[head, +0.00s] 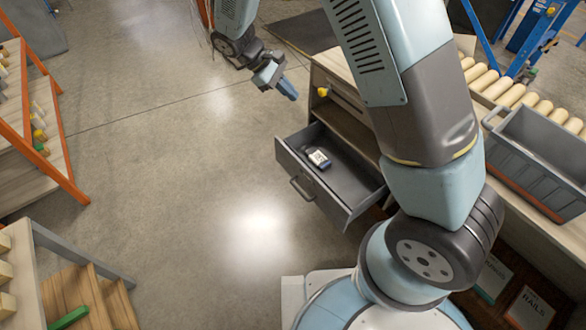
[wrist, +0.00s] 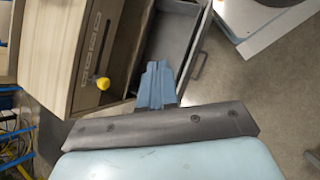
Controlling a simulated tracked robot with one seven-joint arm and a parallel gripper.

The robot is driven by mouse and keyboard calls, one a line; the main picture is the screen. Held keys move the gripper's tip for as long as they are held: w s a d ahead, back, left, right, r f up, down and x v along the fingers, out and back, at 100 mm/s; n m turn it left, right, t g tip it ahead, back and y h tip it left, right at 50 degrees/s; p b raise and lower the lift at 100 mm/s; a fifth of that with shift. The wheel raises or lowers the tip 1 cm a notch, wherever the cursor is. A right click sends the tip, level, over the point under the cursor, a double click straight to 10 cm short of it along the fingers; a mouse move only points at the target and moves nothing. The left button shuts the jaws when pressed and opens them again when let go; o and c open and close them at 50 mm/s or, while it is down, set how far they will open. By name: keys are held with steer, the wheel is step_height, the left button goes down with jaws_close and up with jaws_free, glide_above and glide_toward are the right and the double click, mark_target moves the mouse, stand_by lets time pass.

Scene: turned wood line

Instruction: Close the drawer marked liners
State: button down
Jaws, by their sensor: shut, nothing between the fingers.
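An open grey drawer (head: 335,190) sticks out of the wooden cabinet (head: 345,108) in the head view, left of my arm. A small dark item with a white label (head: 318,158) lies inside it. The drawer has a bar handle (head: 300,190) on its front; no marking on it can be read. My gripper (head: 290,92) is shut and empty, in the air beyond the drawer and apart from it. In the wrist view my gripper's blue fingers (wrist: 157,84) are together, with the drawer (wrist: 187,45) behind them and its handle (wrist: 199,66) to the right.
A yellow knob (wrist: 103,83) sits on the cabinet's face. A grey bin (head: 530,155) and a roller conveyor (head: 500,85) stand at the right. Orange-framed shelving (head: 60,150) is at the left. The floor (head: 190,130) in front of the drawer is clear.

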steer(key=s+a+f+n+t+h, duration=0.1)
steer(key=a+f+n+t+h, duration=0.2)
steer(key=f, duration=0.6)
steer(key=s+a+f+n+h, duration=0.1)
steer(key=a+f+n+h, duration=0.1)
steer(key=a+f, duration=0.45)
steer(key=n+t+h, duration=0.2)
steer(key=n+t, duration=0.6)
glide_toward(299, 164)
steer(key=x, duration=0.7)
steer(key=shift+s+r, duration=0.1)
steer(key=shift+s, duration=0.05)
